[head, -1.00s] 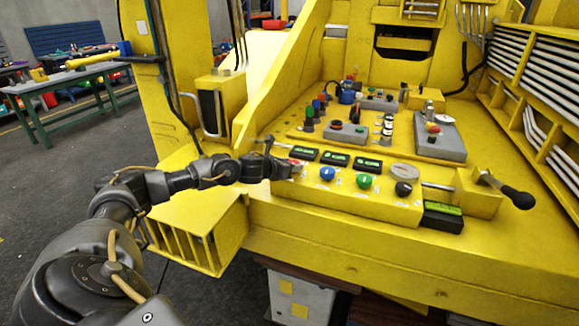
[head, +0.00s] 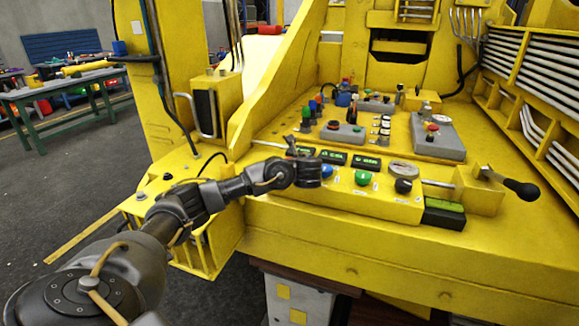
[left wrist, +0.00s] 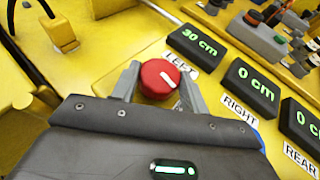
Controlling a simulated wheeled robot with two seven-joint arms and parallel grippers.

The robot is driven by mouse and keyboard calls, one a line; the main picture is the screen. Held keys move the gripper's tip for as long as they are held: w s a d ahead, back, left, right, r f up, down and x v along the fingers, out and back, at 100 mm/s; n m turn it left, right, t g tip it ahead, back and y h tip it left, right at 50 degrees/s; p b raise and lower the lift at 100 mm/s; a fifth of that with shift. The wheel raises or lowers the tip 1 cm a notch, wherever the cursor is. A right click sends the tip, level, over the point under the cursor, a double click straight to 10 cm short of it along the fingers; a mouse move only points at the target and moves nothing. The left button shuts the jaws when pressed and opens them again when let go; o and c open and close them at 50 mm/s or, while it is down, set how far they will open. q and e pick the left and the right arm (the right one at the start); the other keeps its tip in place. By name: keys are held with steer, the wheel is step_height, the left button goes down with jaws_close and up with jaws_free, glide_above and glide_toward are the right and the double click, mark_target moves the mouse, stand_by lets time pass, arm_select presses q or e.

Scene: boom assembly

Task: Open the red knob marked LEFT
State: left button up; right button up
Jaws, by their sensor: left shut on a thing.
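The red knob (left wrist: 156,77) sits on the yellow panel in the left wrist view, with a white slanted line on its face. The word LEFT (left wrist: 178,61) is printed behind it, and the display (left wrist: 197,45) there reads 30 cm. My left gripper (left wrist: 159,84) has one finger on each side of the knob and is shut on it. In the head view my left gripper (head: 307,172) is at the left end of the panel and hides the red knob. My right gripper is not in view.
The displays marked RIGHT (left wrist: 251,88) and REAR (left wrist: 302,124) read 0 cm. Blue (head: 327,171), green (head: 362,177) and black (head: 403,186) knobs stand to the right in the head view. A black-handled lever (head: 515,186) sticks out at the panel's right.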

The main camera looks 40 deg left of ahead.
arm_select(q)
steer(key=shift+w+n+g+y, duration=0.15)
steer(key=shift+n+g+y, duration=0.55)
steer(key=shift+n+g, duration=0.4)
steer(key=o, duration=1)
